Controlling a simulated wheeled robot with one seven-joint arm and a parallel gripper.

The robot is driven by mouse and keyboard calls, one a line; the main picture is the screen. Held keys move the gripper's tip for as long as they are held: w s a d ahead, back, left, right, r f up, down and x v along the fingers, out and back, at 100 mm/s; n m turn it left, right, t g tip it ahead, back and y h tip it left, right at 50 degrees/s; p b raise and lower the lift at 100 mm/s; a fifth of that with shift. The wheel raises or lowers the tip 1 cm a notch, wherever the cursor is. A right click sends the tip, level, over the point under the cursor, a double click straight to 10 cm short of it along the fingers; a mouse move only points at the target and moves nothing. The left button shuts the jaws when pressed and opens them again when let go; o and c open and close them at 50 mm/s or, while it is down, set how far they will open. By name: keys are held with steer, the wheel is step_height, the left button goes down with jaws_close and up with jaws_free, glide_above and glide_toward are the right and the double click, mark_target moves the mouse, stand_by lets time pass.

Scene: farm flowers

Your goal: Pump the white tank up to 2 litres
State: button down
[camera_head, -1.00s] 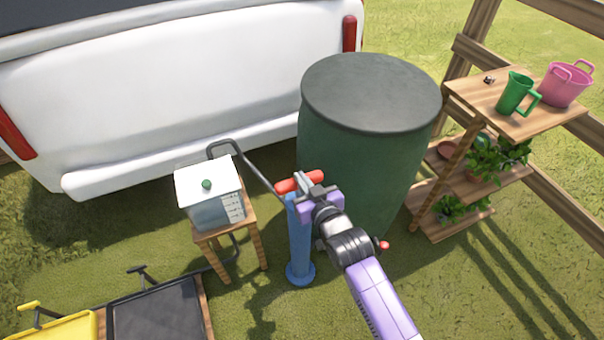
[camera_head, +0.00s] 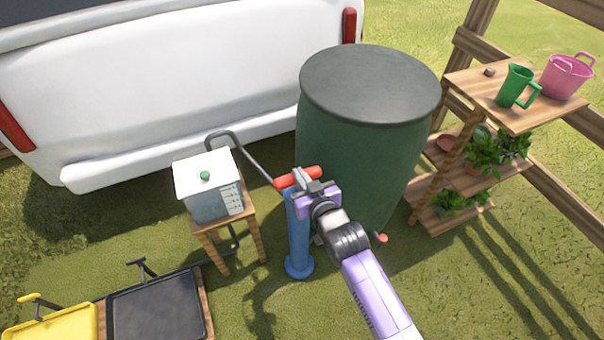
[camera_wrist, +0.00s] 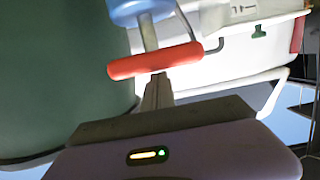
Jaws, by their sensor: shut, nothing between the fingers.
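The white tank (camera_head: 211,195) has a pale lid with a green knob and level marks on its side. It stands on a small wooden stool; I cannot read its level. The blue pump (camera_head: 298,235) stands upright on the grass to its right, a dark hose running toward the tank. The red pump handle (camera_head: 298,177) is low, close above the pump body. My gripper (camera_head: 308,182) is shut at the handle. In the wrist view, the shut fingers (camera_wrist: 158,92) point at the middle of the handle (camera_wrist: 155,60), touching or nearly touching it, without gripping it.
A big dark green barrel (camera_head: 345,150) with a grey lid stands close behind the pump. A wooden shelf (camera_head: 515,118) with a green jug, pink bucket and plants is at right. A white vehicle (camera_head: 180,80) is behind. Black and yellow trays (camera_head: 155,308) lie at lower left.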

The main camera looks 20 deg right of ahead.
steer(key=r+v, duration=0.1)
steer(key=v, duration=0.9)
steer(key=shift+r, duration=0.25)
steer(key=shift+r+p, duration=0.1)
steer(key=shift+p, duration=0.25)
stand_by(0.6)
step_height(320, 180, up, 9)
steer(key=p, duration=1)
steer(key=shift+s+a, duration=0.15)
steer(key=shift+s, duration=0.1)
steer(key=w+f, duration=0.6)
steer(key=w, duration=0.3)
steer(key=shift+w+f+p, duration=0.2)
steer(key=shift+w+p, duration=0.1)
steer(key=shift+w, duration=0.05)
